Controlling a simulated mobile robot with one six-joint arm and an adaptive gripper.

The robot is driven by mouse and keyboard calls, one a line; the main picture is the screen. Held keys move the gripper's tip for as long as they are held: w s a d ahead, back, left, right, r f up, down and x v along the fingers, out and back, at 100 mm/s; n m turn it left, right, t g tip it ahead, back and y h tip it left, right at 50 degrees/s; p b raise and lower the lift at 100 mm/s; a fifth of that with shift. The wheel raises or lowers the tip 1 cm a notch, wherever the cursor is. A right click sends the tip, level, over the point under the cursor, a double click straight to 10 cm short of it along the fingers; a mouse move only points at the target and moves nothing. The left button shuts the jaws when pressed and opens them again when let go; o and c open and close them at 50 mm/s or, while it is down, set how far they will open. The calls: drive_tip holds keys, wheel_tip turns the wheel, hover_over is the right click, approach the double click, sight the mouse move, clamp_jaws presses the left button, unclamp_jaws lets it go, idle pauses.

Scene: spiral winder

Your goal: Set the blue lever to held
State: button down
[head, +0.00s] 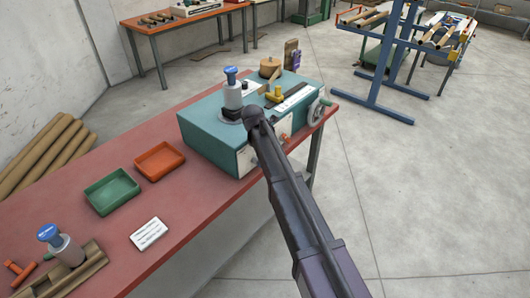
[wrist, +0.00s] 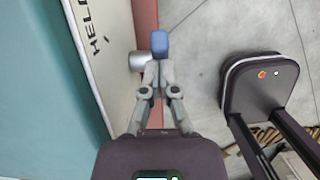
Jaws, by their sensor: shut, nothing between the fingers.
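The blue lever's end (wrist: 160,42) shows in the wrist view just beyond my fingertips, beside a grey round part (wrist: 140,61). They stand out from a white panel (wrist: 112,45) lettered "HELD" on the teal machine (wrist: 40,80). My gripper (wrist: 158,66) is shut and empty, its fingertips very close to the blue end; I cannot tell if they touch. In the head view the teal machine (head: 205,130) sits on the red bench, and my arm crosses its front face. The lever and my fingers are hidden there.
A grey bottle with a blue cap (head: 232,92), a yellow handle (head: 272,95) and a wooden disc (head: 270,67) are on the machine top. A handwheel (head: 319,110) sticks out at its right. Green (head: 112,192) and orange (head: 159,161) trays lie left.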

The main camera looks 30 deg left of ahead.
idle(0.3)
drive_tip(key=shift+r, duration=0.1)
drive_tip(key=s+p+v, duration=0.2)
drive_tip(key=p+v, duration=1)
idle(0.6)
drive_tip(key=shift+a+r, duration=0.15)
idle(0.5)
